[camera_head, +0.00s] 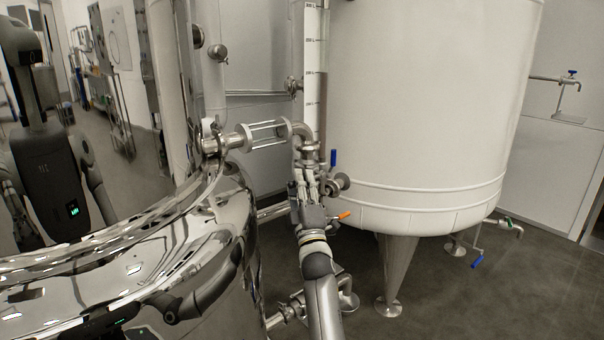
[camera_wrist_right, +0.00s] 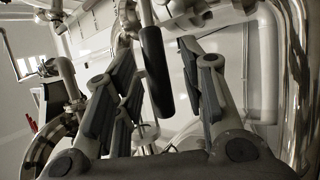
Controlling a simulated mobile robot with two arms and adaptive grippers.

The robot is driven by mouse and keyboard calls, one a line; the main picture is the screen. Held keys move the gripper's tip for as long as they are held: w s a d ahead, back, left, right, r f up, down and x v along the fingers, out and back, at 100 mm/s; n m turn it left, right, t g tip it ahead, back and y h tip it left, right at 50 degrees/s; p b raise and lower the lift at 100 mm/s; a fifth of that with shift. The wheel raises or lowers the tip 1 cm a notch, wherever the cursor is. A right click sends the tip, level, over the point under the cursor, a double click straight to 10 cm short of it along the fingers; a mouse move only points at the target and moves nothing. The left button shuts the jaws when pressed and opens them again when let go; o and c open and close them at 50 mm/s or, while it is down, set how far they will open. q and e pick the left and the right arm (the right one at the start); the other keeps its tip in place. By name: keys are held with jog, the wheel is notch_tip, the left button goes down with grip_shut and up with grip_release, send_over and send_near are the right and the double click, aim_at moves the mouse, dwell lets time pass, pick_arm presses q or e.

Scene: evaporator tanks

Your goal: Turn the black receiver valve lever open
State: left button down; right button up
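The black lever (camera_wrist_right: 155,72) shows in the right wrist view as a long dark grip hanging from a metal stem at the top. It lies between the fingers of my right gripper (camera_wrist_right: 160,62), with visible gaps on both sides. The fingers are spread open. In the head view my right gripper (camera_head: 307,184) reaches up to the steel pipe fittings below the sight-glass pipe. It hides the black lever there, so I cannot tell how the lever sits on its valve. My left gripper is not clearly visible in either view.
A large white tank (camera_head: 420,100) stands right of my right gripper. A polished steel tank (camera_head: 190,250) is close on the left and mirrors my body. A blue handle (camera_head: 333,158) and an orange handle (camera_head: 344,215) are beside the gripper. A horizontal sight-glass pipe (camera_head: 265,131) runs above it.

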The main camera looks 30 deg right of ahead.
jog(key=shift+w+d+r, duration=0.1)
jog(key=shift+w+r, duration=0.1)
jog(key=shift+w, duration=0.15)
jog(key=shift+c, duration=0.3)
grip_shut()
